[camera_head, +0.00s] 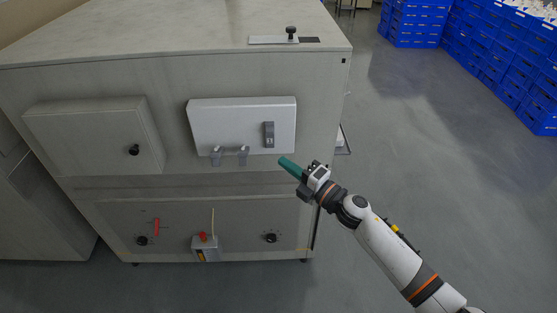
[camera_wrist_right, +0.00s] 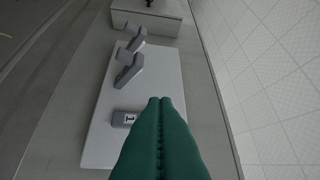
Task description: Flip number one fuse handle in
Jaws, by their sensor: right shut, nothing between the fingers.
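A white fuse panel (camera_head: 225,118) is on the front of the grey cabinet. It carries three grey handles. The right-hand fuse handle (camera_head: 269,134) stands upright along the panel face. The other two handles (camera_head: 216,155) (camera_head: 243,154) stick out at the panel's lower edge. In the right wrist view, a handle with a mark like "I" (camera_wrist_right: 125,118) is close to my fingers, partly hidden by them. My right gripper (camera_head: 283,162), with green fingers (camera_wrist_right: 160,102), is shut and empty, just below and right of the upright handle, apparently apart from it. My left gripper is out of view.
A closed cabinet box with a black knob (camera_head: 133,150) is left of the panel. Below are a red lever (camera_head: 156,226), black knobs (camera_head: 270,238) and a small grey box with a red top (camera_head: 206,248). The floor at right is clear, with blue crates (camera_head: 417,22) behind.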

